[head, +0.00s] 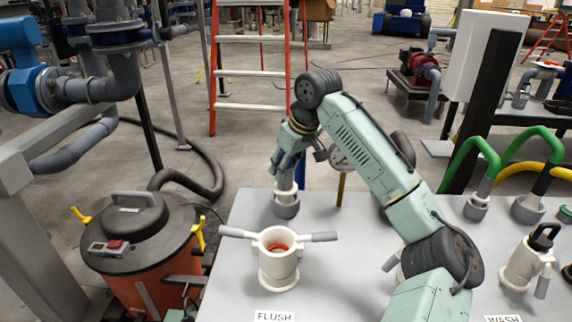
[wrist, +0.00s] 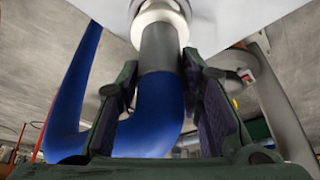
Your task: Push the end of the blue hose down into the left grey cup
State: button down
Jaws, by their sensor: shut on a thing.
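The blue hose (wrist: 150,112) bends up between my fingers in the wrist view and has a grey end sleeve (wrist: 160,50). A short blue piece of the hose (head: 302,170) shows behind my gripper in the head view. My gripper (head: 286,172) is shut on the hose near its end, with one finger on each side in the wrist view (wrist: 163,95). The grey sleeve meets a white collar (wrist: 160,14). The left grey cup (head: 286,208) stands on the table directly below my gripper, with a white piece in its mouth. How deep the end sits is hidden.
A white two-lever coupling (head: 279,265) marked FLUSH stands just in front of the cup. A gauge (head: 341,158) on a post is close right. Grey cups with green hoses (head: 475,209) and a WASH coupling (head: 525,266) are at right. An orange-black vacuum (head: 142,255) stands left.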

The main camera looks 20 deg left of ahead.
jog(key=shift+f, duration=0.6)
jog(key=c, duration=1)
grip_release()
jog(key=shift+c, duration=0.2)
